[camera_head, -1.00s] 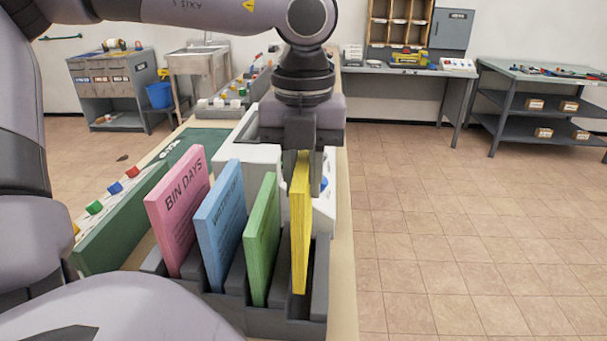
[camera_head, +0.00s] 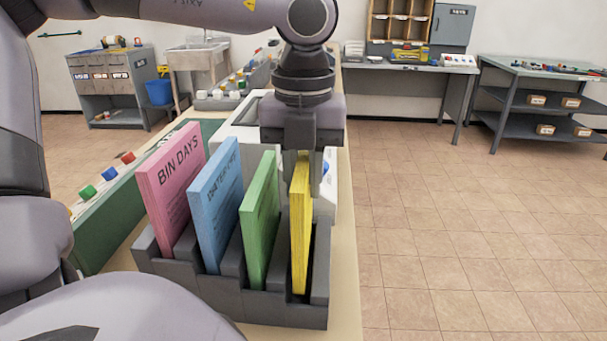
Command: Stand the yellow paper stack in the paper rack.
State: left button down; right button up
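The yellow paper stack (camera_head: 301,235) stands upright in the rightmost slot of the dark grey paper rack (camera_head: 285,311). Its lower end is between the slot walls; whether it touches the slot floor is hidden. My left gripper (camera_head: 304,172) points down over the rack, its fingers around the top of the yellow stack, and appears shut on it. The fingers partly hide its upper end. My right gripper is not in view.
Pink (camera_head: 172,190), blue (camera_head: 217,215) and green (camera_head: 259,220) stacks stand in the other slots, the green closest to the yellow. A white device (camera_head: 240,132) is behind the rack. The bench edge (camera_head: 347,240) is just right; open floor lies beyond.

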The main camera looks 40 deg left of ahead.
pick_arm(q)
jog(key=shift+f+b, duration=2.25)
jog(key=shift+f, duration=0.1)
jog(key=c, duration=0.9)
grip_release()
jog(key=shift+r, duration=0.15)
jog(key=shift+r+p, duration=2.5)
jog(key=shift+r, duration=0.95)
jog(key=shift+f, duration=0.1)
